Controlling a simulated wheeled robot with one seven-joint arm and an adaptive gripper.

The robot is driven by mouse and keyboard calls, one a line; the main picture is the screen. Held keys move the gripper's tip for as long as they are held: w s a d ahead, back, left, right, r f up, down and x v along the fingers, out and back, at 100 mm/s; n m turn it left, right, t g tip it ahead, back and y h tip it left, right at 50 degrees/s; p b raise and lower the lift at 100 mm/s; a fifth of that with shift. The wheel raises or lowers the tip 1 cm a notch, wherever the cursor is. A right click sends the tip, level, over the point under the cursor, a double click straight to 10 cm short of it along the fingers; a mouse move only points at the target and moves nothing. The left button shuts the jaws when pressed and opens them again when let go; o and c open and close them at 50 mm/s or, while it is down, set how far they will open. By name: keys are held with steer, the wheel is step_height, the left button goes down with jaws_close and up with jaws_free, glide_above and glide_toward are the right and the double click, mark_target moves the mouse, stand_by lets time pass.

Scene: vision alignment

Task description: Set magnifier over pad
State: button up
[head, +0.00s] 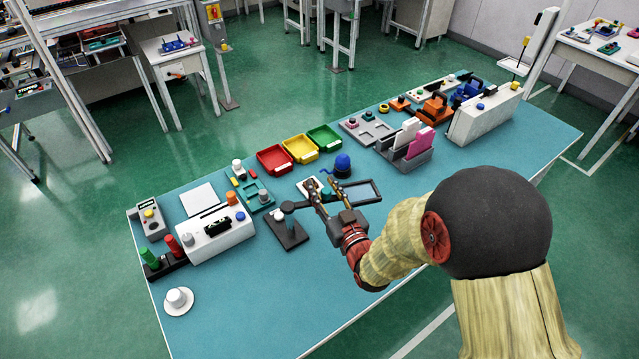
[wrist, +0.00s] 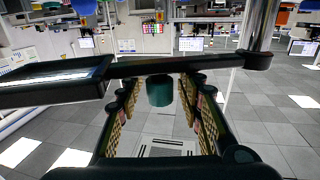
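The magnifier is a dark rectangular frame (head: 376,190) on a horizontal arm, which runs to a post on a dark base plate (head: 291,238). In the wrist view its frame (wrist: 50,82) is at left, the arm crosses above my fingers, and the post (wrist: 262,30) is at right. A teal knob (wrist: 160,92) hangs from the arm between my fingers. My gripper (head: 322,188) is at the arm, with its fingers apart and a visible gap on each side of the knob (wrist: 160,105). A white pad (head: 199,198) lies at the table's left; I cannot tell whether it is the task's pad.
A small white board (head: 309,184) with parts is partly hidden behind my gripper. A blue dome (head: 343,164) stands behind it. Red (head: 274,158), yellow and green trays line the far side. A white box (head: 217,240) is at left. The front table area (head: 250,310) is clear.

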steer(key=shift+x, duration=1.35)
steer(key=shift+c, duration=0.7)
steer(key=c, duration=0.7)
jaws_close()
